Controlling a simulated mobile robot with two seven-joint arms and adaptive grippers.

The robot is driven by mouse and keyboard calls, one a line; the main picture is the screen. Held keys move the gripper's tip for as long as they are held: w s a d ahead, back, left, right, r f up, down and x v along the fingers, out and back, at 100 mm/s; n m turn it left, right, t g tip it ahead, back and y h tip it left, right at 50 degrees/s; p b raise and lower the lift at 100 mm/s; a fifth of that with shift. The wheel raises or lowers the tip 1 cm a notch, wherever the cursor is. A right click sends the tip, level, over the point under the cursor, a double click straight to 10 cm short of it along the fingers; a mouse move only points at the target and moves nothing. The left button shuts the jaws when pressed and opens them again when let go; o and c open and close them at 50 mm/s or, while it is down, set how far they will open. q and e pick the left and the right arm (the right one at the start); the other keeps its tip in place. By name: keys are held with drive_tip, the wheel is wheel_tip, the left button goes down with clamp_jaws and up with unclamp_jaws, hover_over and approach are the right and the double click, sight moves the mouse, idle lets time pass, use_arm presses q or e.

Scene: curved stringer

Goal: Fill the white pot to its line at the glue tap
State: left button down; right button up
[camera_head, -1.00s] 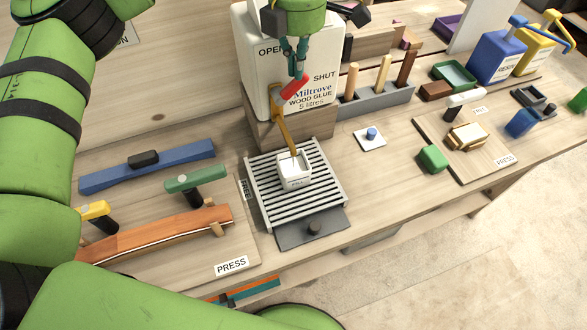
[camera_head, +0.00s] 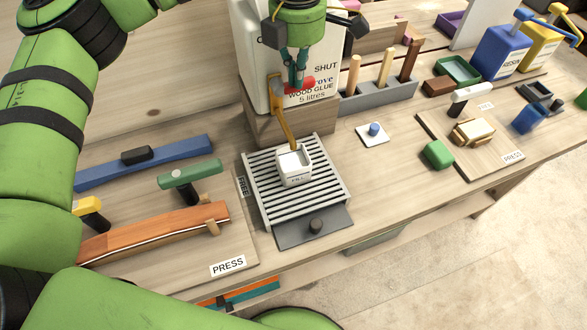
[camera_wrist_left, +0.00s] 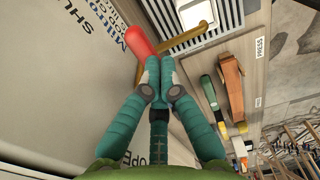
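The white glue container (camera_head: 262,95), lettered SHUT and "wood glue 5 litres", stands on a wooden block. Its brown tap spout (camera_head: 284,122) reaches down over the white pot (camera_head: 294,180). The pot stands upright on the slatted grate (camera_head: 262,195) with pale contents or a pale inside; the level against its line is too small to tell. The red tap lever (camera_head: 306,83) lies nearly level. My left gripper (camera_head: 297,84) points down at it, fingertips together. In the left wrist view the red lever (camera_wrist_left: 138,41) lies against the shut fingertips (camera_wrist_left: 160,66). My right gripper is not in view.
Left is a press board with clamps and a curved wooden strip (camera_head: 150,232). Right are a peg rack (camera_head: 378,98), a small white pad with a blue knob (camera_head: 374,130) and a second press board (camera_head: 480,165).

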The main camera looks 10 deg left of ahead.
use_arm(q)
drive_tip(key=shift+r+p, duration=1.55)
drive_tip(key=shift+r, duration=0.7)
